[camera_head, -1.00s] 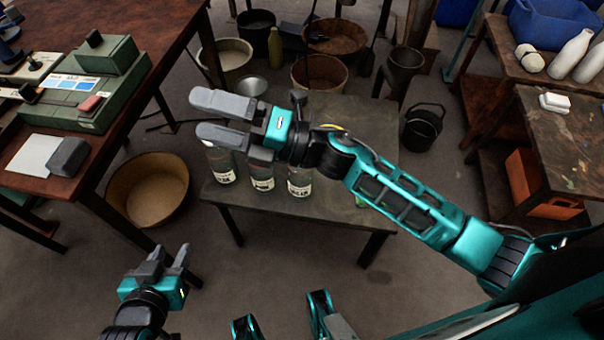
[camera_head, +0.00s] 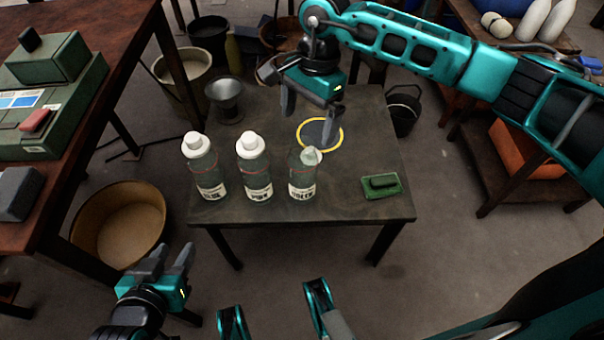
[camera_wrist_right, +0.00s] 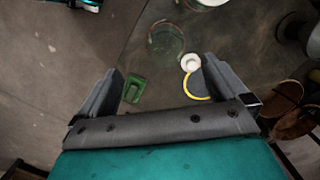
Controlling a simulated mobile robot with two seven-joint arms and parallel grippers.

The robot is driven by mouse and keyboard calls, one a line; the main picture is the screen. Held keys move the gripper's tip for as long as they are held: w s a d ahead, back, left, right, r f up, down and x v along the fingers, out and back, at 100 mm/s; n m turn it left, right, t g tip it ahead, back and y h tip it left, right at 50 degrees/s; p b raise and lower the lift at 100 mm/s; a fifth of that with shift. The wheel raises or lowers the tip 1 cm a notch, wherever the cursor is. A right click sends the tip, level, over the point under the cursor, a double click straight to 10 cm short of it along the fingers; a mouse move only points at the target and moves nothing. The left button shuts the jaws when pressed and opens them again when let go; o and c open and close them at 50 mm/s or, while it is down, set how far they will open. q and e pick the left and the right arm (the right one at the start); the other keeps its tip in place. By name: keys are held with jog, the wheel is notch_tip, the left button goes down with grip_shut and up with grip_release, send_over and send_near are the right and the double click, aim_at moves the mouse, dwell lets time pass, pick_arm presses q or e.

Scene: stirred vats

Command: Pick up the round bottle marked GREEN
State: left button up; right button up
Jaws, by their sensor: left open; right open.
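Three clear round bottles stand upright in a row on the small dark table (camera_head: 350,205). The left bottle (camera_head: 205,172) and middle bottle (camera_head: 254,172) have white caps. Each has a front label; the lettering is too small to read surely. My right gripper (camera_head: 312,114) is open and empty, pointing down above the table behind the right bottle. In the right wrist view, a clear round vessel (camera_wrist_right: 166,40) lies beyond the open jaws. My left gripper (camera_head: 173,256) is open and empty, low in front of the table.
A yellow-rimmed dark disc (camera_head: 320,135) lies on the table below my right gripper. A green block (camera_head: 382,186) lies at the front right, and a metal funnel-like bowl (camera_head: 225,98) stands at the back left. A round tan tub (camera_head: 118,222) is on the floor at left.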

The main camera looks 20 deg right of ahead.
aim_at(302, 144)
jog(key=f, duration=0.3)
jog(key=f+b, duration=0.1)
jog(key=f, duration=0.1)
jog(key=shift+s+a+f, duration=0.2)
jog(key=shift+a, duration=0.2)
jog(key=f, duration=0.1)
jog(key=f+b, duration=0.1)
jog(key=f, duration=0.3)
jog(key=shift+w+a+b, duration=0.25)
jog(key=shift+a+b, duration=0.05)
jog(key=shift+c, duration=0.4)
jog(key=c, duration=1.6)
jog(key=shift+c, duration=0.7)
jog(key=shift+r, duration=0.15)
